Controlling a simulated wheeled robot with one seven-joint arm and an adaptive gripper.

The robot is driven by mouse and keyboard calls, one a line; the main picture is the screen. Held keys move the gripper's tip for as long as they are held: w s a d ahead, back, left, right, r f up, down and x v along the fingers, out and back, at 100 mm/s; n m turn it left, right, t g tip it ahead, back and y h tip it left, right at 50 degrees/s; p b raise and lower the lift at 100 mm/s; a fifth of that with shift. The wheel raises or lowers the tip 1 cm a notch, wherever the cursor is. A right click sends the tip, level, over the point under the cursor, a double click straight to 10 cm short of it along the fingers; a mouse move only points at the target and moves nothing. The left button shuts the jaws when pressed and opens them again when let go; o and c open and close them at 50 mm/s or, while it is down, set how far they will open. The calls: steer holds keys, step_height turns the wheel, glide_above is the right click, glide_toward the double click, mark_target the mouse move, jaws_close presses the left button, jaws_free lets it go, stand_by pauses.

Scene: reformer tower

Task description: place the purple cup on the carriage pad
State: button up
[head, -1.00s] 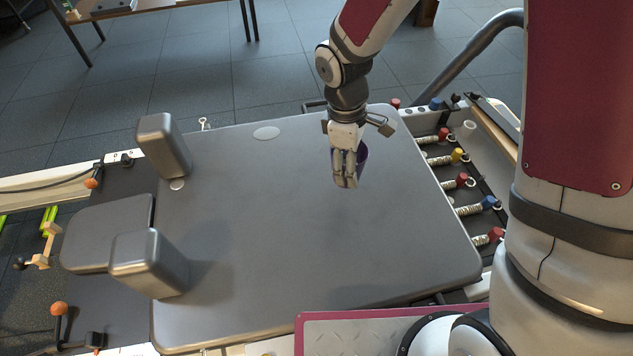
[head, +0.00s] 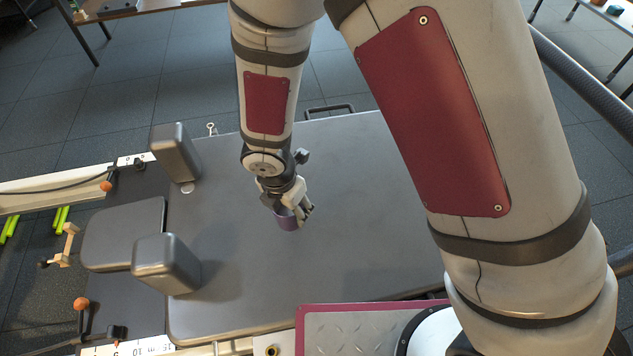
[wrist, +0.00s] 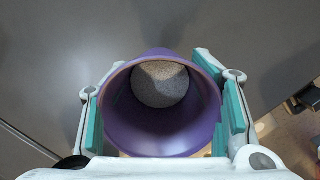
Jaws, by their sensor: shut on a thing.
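The purple cup (head: 287,221) is between the fingers of my gripper (head: 293,211), over the left-middle part of the carriage pad. In the wrist view the cup (wrist: 160,140) is seen from above, its mouth open towards the camera and its inner bottom grey and speckled. My gripper's teal-lined fingers (wrist: 163,110) are shut on its two sides. The carriage pad (head: 330,265) is a wide, flat grey cushion. I cannot tell whether the cup's base touches it. My gripper hides part of the cup in the head view.
Two upright grey shoulder blocks, a far one (head: 175,152) and a near one (head: 165,263), stand at the pad's left, beside a grey headrest (head: 123,233). The pad right of the cup is bare. My arm covers the right side of the head view.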

steer(key=w+d, duration=0.2)
steer(key=w, duration=0.2)
steer(key=w+d+f+b, duration=0.1)
steer(key=w+d, duration=0.1)
steer(key=w, duration=0.2)
steer(key=w+d, duration=0.1)
steer(key=w, duration=0.3)
steer(key=shift+w+d+f, duration=0.15)
steer(key=shift+w+d, duration=0.05)
steer(key=shift+d, duration=0.2)
steer(key=shift+w+f+b, duration=0.1)
steer(key=shift+f+b, duration=1)
steer(key=shift+f, duration=0.65)
steer(key=shift+f, duration=0.15)
steer(key=o, duration=1.2)
steer(key=r+p, duration=0.1)
steer(key=r, duration=0.3)
steer(key=s+r+p, duration=0.1)
steer(key=r+p, duration=0.1)
steer(key=r, duration=0.2)
steer(key=a+r+p, duration=0.1)
steer(key=r, duration=0.3)
steer(key=shift+s+r+p, duration=0.1)
steer(key=shift+s+p, duration=0.2)
